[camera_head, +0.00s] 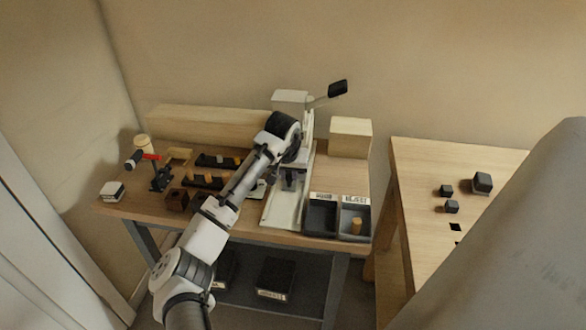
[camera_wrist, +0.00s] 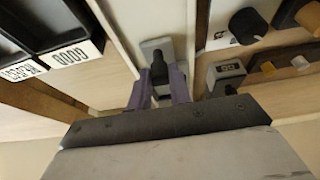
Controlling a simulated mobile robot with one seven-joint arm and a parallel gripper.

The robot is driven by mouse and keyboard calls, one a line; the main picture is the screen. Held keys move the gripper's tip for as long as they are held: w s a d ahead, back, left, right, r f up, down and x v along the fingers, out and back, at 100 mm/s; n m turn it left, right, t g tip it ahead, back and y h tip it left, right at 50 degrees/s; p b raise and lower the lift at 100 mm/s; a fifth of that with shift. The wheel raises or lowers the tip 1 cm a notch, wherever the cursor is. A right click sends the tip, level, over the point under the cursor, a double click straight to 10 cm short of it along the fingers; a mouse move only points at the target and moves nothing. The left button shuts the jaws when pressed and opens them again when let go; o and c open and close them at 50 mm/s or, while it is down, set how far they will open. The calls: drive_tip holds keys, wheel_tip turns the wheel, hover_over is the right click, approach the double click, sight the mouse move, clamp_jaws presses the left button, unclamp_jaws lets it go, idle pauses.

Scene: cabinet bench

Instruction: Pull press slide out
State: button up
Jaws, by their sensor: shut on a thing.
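The press is a tall white stand (camera_head: 290,97) with a lever that ends in a black handle (camera_head: 338,88), at the middle back of the bench. Its long white base track (camera_head: 284,208) runs toward the front edge. In the wrist view the press slide (camera_wrist: 156,46) is a small grey block on the white track, with a black knob (camera_wrist: 159,72). My gripper (camera_wrist: 164,88) has its two purple fingers shut on this knob, one at each side. In the head view my arm hides the slide, and my gripper (camera_head: 289,182) is low over the track.
Two dark bins with labels (camera_head: 322,215) stand right of the track; the right one holds a wooden cylinder (camera_head: 356,226). A small grey device (camera_wrist: 226,74) is close to the gripper's right. A wooden box (camera_head: 350,137) stands behind. Several dark racks and parts lie left.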

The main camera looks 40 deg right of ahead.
drive_tip(key=shift+s+a+r+g+y+p, duration=0.1)
drive_tip(key=shift+s+a+g+y+p, duration=0.35)
drive_tip(key=shift+s+a+p, duration=0.9)
drive_tip(key=shift+w+d+p, duration=0.2)
drive_tip(key=shift+w+p, duration=0.15)
drive_tip(key=shift+p, duration=0.2)
drive_tip(key=shift+a+y, duration=0.1)
drive_tip(key=shift+y, duration=0.15)
drive_tip(key=s+a+p, duration=0.1)
drive_tip(key=p, duration=0.1)
drive_tip(key=shift+g+y+p, duration=0.3)
drive_tip(key=shift+g+p, duration=0.05)
drive_tip(key=shift+s+a+g+y+p, duration=0.4)
drive_tip(key=shift+s+a+y+p, duration=0.1)
drive_tip(key=shift+s+a+p, duration=0.2)
drive_tip(key=shift+s+a, duration=0.55)
drive_tip(key=shift+a, duration=0.15)
drive_tip(key=shift+s+a, duration=0.5)
drive_tip(key=shift+a, duration=0.2)
